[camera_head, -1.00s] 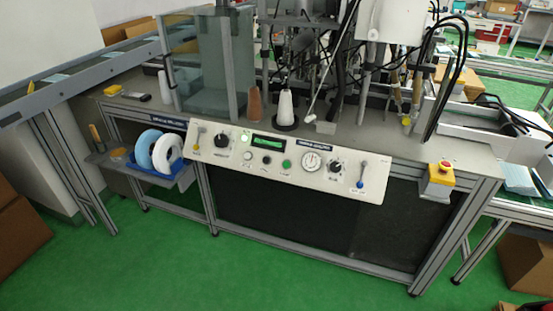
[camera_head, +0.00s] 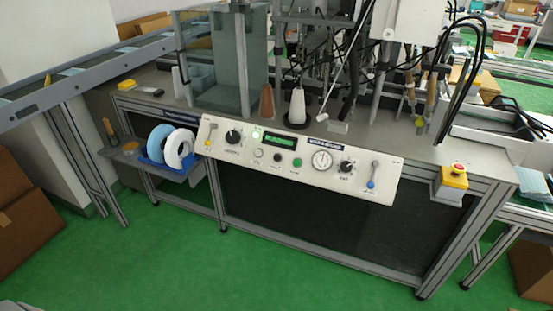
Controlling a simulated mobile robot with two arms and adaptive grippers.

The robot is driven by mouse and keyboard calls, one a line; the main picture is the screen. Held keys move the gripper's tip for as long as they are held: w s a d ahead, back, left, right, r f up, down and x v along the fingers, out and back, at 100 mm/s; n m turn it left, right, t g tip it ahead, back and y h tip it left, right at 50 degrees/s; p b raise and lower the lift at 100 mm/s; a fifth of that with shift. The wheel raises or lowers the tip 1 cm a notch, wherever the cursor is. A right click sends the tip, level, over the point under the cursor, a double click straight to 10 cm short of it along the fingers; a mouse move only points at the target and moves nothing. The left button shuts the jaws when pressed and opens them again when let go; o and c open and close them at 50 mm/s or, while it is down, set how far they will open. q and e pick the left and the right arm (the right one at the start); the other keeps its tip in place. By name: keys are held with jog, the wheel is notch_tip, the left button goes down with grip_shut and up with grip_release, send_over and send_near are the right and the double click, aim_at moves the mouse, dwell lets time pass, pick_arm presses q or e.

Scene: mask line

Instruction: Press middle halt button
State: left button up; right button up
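A pale control panel (camera_head: 225,148) slopes along the front edge of the machine bench. In its lower row are three small round buttons: a white one (camera_head: 258,153), a dark middle one (camera_head: 277,157) and a green one (camera_head: 297,162). The lettering under them is too small to read. A green-lit display (camera_head: 279,141) sits just above the middle button. A separate yellow box with a red mushroom button (camera_head: 457,169) stands at the bench's right end. Neither of my grippers can be made out, and nothing touches the panel.
The panel also has levers, black knobs and a dial (camera_head: 322,160). A tray with white and blue rolls (camera_head: 178,151) juts out at the left. Cardboard boxes (camera_head: 40,228) stand at the far left. The green floor (camera_head: 270,262) before the bench is clear.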

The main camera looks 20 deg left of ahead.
pick_arm(q)
grip_shut()
dwell(1.0)
